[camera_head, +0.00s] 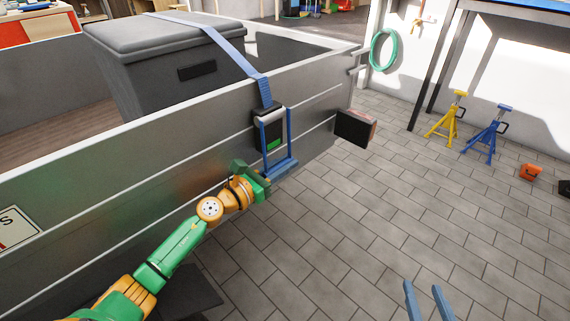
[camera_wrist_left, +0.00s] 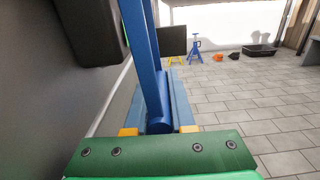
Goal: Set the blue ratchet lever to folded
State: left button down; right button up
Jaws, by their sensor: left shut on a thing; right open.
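The blue ratchet lever (camera_head: 263,138) is a U-shaped frame on the dark ratchet body (camera_head: 268,118) at the outer side of the grey trailer. It hangs down with its crossbar end at the bottom. My left gripper (camera_head: 281,168) is shut on this lower end. In the left wrist view the lever (camera_wrist_left: 152,70) runs up from between the two blue fingers (camera_wrist_left: 160,105). A green patch shows on the ratchet behind the lever. My right gripper (camera_head: 428,300) is open and empty at the bottom edge of the head view.
A blue strap (camera_head: 215,38) runs over the grey box (camera_head: 165,75) in the trailer (camera_head: 120,150) down to the ratchet. A dark block (camera_head: 354,128) sticks out at the trailer's corner. Yellow (camera_head: 447,118) and blue (camera_head: 489,130) stands are farther off.

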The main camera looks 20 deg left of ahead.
pick_arm(q)
jog(key=c, duration=0.8)
grip_release()
jog(key=shift+o, duration=0.2)
jog(key=shift+s, duration=0.1)
jog(key=shift+s+a, duration=0.2)
jog(key=shift+s, duration=0.15)
jog(key=v, duration=0.5)
jog(key=shift+f, duration=0.1)
jog(key=shift+s+a, duration=0.2)
jog(key=shift+s, duration=0.35)
pick_arm(e)
jog(key=shift+w+r+t, duration=0.2)
jog(key=shift+r+t, duration=0.1)
jog(key=shift+r, duration=0.15)
jog(key=shift+a, duration=0.1)
